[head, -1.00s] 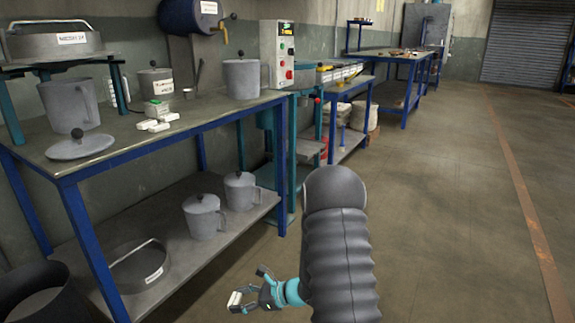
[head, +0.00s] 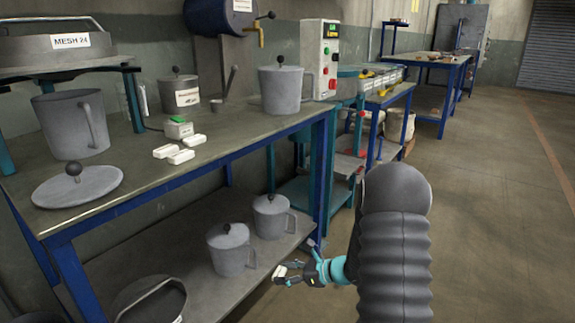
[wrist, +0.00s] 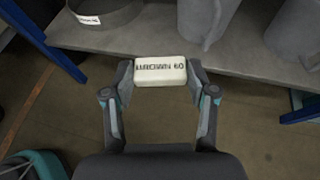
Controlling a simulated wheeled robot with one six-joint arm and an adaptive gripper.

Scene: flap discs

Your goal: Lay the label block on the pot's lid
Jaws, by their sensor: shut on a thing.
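My gripper (head: 283,273) is shut on a white label block (wrist: 160,71) with dark lettering. In the wrist view the block sits between both fingertips; it shows small in the head view (head: 280,271). The gripper is low, in front of the lower shelf and right of two grey lidded pots (head: 231,251) (head: 271,217). On the bench top stand a lidded pot (head: 281,92) at the right and a smaller lidded pot with a white label (head: 180,88). An open pot (head: 72,124) stands at the left, with a loose knobbed lid (head: 78,186) lying in front of it. Which pot is meant I cannot tell.
Several white blocks (head: 181,157) and a small green-topped box (head: 178,128) lie on the bench top. A round pan (head: 150,300) lies on the lower shelf. Blue bench legs (head: 70,280) and the shelf edge border the free floor at right.

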